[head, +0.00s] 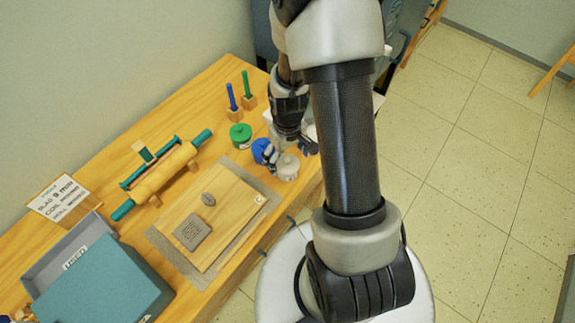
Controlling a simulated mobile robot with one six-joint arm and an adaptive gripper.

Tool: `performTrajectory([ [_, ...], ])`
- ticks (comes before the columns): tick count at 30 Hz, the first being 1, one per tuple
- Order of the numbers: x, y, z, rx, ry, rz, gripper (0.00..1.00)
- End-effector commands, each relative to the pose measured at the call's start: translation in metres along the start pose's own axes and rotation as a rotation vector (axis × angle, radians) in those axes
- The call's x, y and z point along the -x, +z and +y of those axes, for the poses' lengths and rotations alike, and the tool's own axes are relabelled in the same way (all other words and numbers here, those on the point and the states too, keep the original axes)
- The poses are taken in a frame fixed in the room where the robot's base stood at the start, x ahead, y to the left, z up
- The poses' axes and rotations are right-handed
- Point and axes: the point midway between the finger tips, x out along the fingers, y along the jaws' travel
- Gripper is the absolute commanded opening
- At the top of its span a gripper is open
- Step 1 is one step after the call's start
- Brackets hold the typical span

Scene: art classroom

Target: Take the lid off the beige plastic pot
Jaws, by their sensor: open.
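The beige plastic pot (288,171) stands upright on the wooden table, near its right edge. A small knob shows on top of its pale lid (287,160). My gripper (290,152) is open just above and behind the pot, fingers pointing down. One finger is left of the lid and the other is to its right. I cannot tell whether either finger touches the lid. My arm hides part of the area to the right.
A blue pot (260,149) stands close on the left, partly behind a finger. A green pot (240,133) is farther back. A board (225,222) with clay pieces lies in front. A rolling pin (163,176) and a teal-lidded box (100,285) are farther left.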

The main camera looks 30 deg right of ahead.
Motion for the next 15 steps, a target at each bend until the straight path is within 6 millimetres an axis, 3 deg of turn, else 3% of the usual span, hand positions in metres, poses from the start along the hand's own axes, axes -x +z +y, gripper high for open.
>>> performTrajectory([
  [3, -0.0131, 0.0001, -0.0004, 0.0, 0.0, 0.0, 0.83],
  [9, -0.0117, -0.0002, -0.0003, 0.001, 0.0, 0.001, 0.83],
  [15, -0.0116, -0.0001, -0.0003, 0.0, 0.0, 0.001, 0.7],
])
